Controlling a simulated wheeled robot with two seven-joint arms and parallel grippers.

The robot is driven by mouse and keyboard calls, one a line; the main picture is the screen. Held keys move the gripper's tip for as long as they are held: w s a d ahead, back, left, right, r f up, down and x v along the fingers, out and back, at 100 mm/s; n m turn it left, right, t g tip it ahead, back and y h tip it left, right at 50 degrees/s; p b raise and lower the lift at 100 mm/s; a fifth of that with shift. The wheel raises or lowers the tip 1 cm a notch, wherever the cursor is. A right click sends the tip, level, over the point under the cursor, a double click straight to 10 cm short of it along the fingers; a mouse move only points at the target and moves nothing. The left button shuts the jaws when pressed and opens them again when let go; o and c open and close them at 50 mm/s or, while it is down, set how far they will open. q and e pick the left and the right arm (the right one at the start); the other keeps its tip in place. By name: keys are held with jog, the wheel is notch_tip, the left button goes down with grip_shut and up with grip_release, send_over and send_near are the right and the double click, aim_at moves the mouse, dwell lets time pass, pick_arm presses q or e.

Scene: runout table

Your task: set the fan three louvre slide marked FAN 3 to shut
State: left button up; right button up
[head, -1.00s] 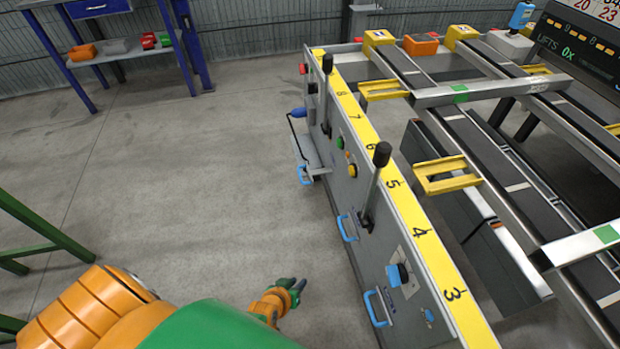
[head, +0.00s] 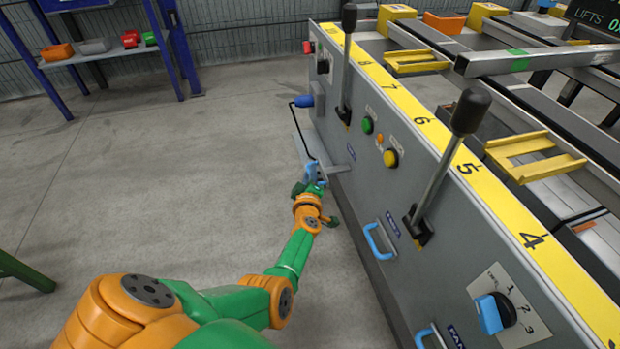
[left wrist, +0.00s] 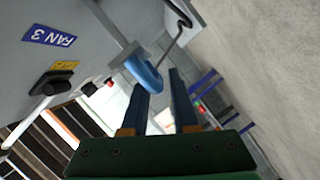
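The label FAN 3 (left wrist: 49,38) is on the grey panel in the left wrist view. The FAN 3 slide's blue handle (left wrist: 144,73) is near it, on a grey bar, at the tip of one of my fingers. The handle also shows in the head view (head: 314,171), low on the panel's far part, beside a thin grey plate that stands out from the panel. My left gripper (left wrist: 158,88) is open and empty, its fingers pointing at the handle. I cannot tell whether the handle is between the fingertips. My right gripper is not in view.
Another blue handle (head: 378,241) is nearer on the panel, with a lever (head: 450,160) above it. A rotary switch (head: 494,312) is in front. The floor to the left is clear.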

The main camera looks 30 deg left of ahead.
pick_arm(q)
grip_shut()
jog(key=shift+s+d+f, duration=0.1)
jog(key=shift+f, duration=0.05)
dwell(1.1)
